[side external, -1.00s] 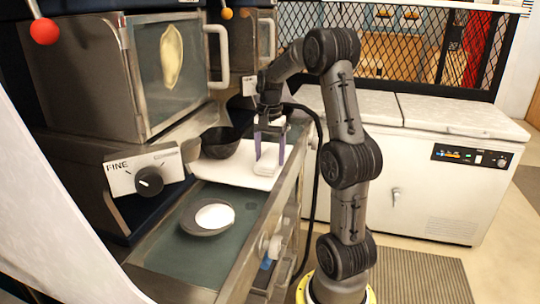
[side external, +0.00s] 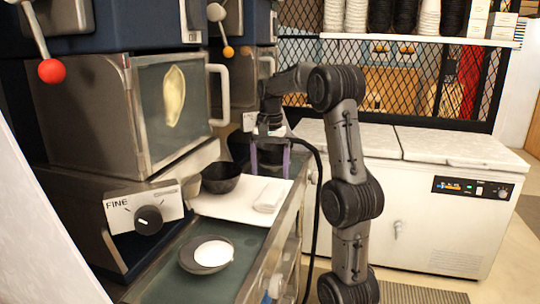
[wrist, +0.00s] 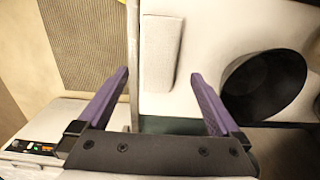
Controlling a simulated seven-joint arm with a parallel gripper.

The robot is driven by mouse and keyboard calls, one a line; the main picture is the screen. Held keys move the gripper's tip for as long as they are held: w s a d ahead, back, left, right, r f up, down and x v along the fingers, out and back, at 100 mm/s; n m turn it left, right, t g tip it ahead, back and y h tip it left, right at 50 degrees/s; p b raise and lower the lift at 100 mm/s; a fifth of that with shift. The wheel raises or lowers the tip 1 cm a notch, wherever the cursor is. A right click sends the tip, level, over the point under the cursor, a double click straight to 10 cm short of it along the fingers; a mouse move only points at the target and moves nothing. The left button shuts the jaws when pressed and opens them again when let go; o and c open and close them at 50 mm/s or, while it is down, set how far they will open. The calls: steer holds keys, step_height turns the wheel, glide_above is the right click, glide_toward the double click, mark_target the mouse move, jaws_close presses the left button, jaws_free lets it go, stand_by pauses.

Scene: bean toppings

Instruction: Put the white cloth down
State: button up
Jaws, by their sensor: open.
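The white cloth (side external: 270,196) is a folded block lying on the right part of the white tray (side external: 226,208). It also shows in the wrist view (wrist: 160,52), lying along the tray's edge. My gripper (side external: 270,174) is open and empty, above the far side of the tray and apart from the cloth. In the wrist view its two purple fingers (wrist: 158,85) are spread wide, with nothing between them and the cloth beyond their tips.
A black bowl (side external: 221,178) sits at the tray's left. A grey dish (side external: 206,254) with white contents stands nearer on the counter. A machine with a FINE dial (side external: 148,218) stands left. A white chest freezer (side external: 430,205) is at right.

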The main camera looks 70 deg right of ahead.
mark_target(270, 192)
step_height(270, 192, up, 5)
steer(key=shift+f, duration=0.1)
steer(key=shift+a, duration=0.1)
stand_by(0.5)
steer(key=s+a+f+n+t, duration=0.2)
steer(key=a+n, duration=0.4)
steer(key=a, duration=0.4)
steer(key=s+a+f+n+t, duration=0.1)
steer(key=s+a+f+n, duration=0.1)
steer(key=a+n, duration=0.4)
steer(key=s+a+f+n+t, duration=0.2)
steer(key=a+n, duration=0.4)
steer(key=a, duration=0.8)
steer(key=shift+s+f+t, duration=0.3)
steer(key=shift+s+f, duration=0.2)
steer(key=shift+s, duration=0.4)
steer(key=shift+w+d, duration=0.1)
